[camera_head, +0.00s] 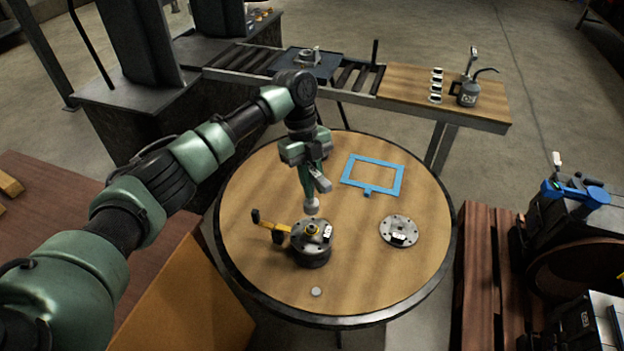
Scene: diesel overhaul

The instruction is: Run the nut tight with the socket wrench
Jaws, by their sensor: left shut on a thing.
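My left gripper (316,182) is above the middle of the round table (250,165). It is shut on a tool, apparently the socket wrench (311,204), whose grey round end points down. Below that end stands a dark cylindrical part (312,257) with a grey metal top. My right gripper is not in view.
A yellow and black tool (268,226) lies against the part's left side. A flat metal disc (400,231) and a blue frame (373,175) lie to the right. A small disc (317,292) lies in front. An oil can (467,94) stands on the bench behind.

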